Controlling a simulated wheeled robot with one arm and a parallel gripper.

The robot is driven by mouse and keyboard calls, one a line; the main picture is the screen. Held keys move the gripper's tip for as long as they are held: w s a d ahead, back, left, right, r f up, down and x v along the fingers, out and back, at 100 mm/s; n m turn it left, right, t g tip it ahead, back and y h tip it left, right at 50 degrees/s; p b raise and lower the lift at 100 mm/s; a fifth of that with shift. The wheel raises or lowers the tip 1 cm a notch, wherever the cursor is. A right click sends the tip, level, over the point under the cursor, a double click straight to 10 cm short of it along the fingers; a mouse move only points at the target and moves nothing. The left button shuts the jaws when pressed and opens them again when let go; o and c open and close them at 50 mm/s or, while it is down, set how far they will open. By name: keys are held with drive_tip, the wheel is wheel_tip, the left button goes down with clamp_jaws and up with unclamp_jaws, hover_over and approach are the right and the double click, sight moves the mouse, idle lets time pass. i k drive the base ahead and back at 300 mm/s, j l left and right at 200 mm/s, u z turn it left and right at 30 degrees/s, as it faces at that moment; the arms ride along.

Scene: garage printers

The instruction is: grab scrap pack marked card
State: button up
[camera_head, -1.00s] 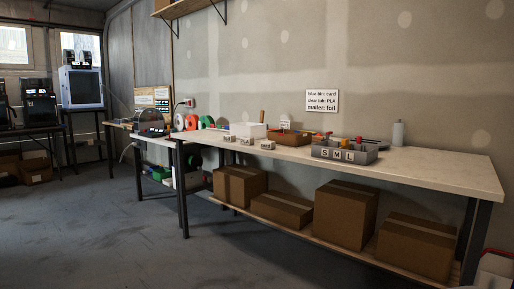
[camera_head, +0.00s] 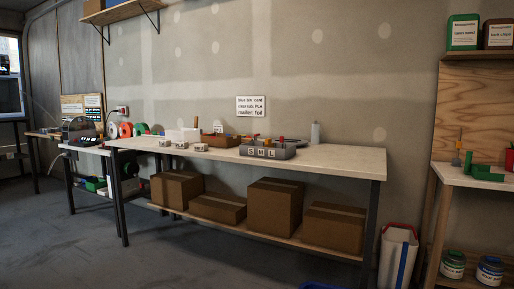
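No scrap pack marked card can be made out from here. A white wall sign (camera_head: 251,106) above the long workbench (camera_head: 340,163) carries lines about bin, tub and mailer; its first line seems to read "blue bin: card". Several small labelled blocks (camera_head: 181,146) stand near the bench's front left edge. A grey tray marked S M L (camera_head: 267,152) holds small coloured items, and a brown tray (camera_head: 220,140) is behind it to the left. My gripper is not in view.
Several cardboard boxes (camera_head: 274,206) fill the bench's lower shelf. A white bin with a blue stripe (camera_head: 398,256) stands right of the bench. A blue edge (camera_head: 322,286) shows at the bottom. Open floor (camera_head: 190,265) lies in front.

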sight(198, 147)
drive_tip(key=i+j+z, duration=0.25)
drive_tip(key=j+z, duration=0.25)
drive_tip(key=i+j+z, duration=0.2)
drive_tip(key=j, duration=0.25)
drive_tip(key=j+z, duration=0.25)
drive_tip(key=i+j, duration=0.1)
drive_tip(key=j, duration=0.55)
drive_tip(key=i+j, duration=0.1)
drive_tip(key=j, duration=0.6)
drive_tip(key=i+j, duration=0.1)
drive_tip(key=j, duration=0.55)
drive_tip(key=i+j, duration=0.1)
drive_tip(key=j, duration=0.55)
drive_tip(key=i+j, duration=0.1)
drive_tip(key=j, duration=0.6)
